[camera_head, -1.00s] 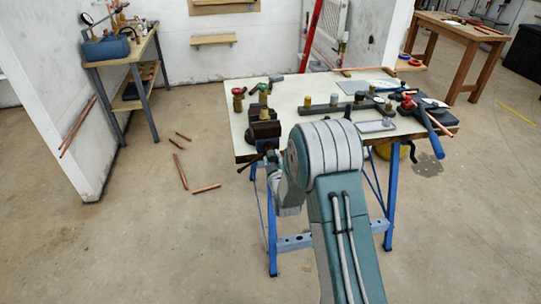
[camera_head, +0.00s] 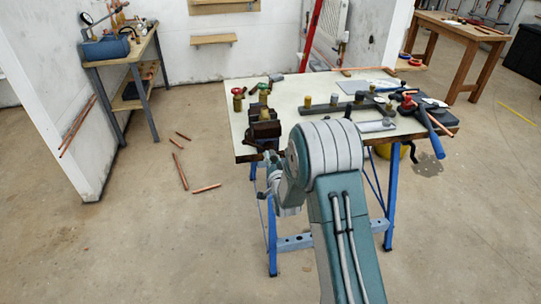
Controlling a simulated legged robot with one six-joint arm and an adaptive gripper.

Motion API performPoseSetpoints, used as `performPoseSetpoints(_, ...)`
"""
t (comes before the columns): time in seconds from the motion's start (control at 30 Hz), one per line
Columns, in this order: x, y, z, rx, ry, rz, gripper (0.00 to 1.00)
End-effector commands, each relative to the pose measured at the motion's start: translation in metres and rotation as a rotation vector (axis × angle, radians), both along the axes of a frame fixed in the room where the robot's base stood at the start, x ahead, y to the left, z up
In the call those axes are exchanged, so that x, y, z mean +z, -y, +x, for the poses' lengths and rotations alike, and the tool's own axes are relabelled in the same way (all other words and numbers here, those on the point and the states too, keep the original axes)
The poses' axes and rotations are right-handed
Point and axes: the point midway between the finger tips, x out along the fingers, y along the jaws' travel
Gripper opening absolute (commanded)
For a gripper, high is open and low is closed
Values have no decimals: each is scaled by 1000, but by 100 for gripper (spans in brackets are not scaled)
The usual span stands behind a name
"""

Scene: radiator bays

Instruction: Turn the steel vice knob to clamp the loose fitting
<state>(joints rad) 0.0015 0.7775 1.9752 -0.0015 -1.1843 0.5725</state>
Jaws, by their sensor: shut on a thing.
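The bench vice (camera_head: 264,131) with dark brown jaws stands at the left front of the white-topped workbench (camera_head: 292,88). A brass fitting (camera_head: 264,113) stands upright at its jaws; I cannot tell how tightly it is held. My gripper (camera_head: 268,158) is at the front of the vice, below the bench edge, shut on the vice knob. The knob and my fingertips are mostly hidden behind my own arm. A small dark bar end (camera_head: 262,196) shows low beside my wrist.
A red-topped valve (camera_head: 238,97) stands left of the vice. A dark rail with brass fittings (camera_head: 334,106) lies behind my arm. Blue-handled tool (camera_head: 436,123) sits at the right edge. Copper pipes (camera_head: 180,171) lie on the floor; floor at left is mostly clear.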

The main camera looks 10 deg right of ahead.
Motion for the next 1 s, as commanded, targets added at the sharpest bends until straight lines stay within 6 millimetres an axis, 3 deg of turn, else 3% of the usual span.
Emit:
performPoseSetpoints(0.43, -1, 0, -2, -2, -3, 502, 0)
performPoseSetpoints(0.77, -2, 0, -2, -1, -4, 577, 0)
performPoseSetpoints(0.8, -2, 0, -2, -1, -4, 577, 58)
performPoseSetpoints(0.83, -2, 0, -2, -1, -4, 577, 66)
performPoseSetpoints(1.0, -2, 0, -1, -1, -4, 576, 66)
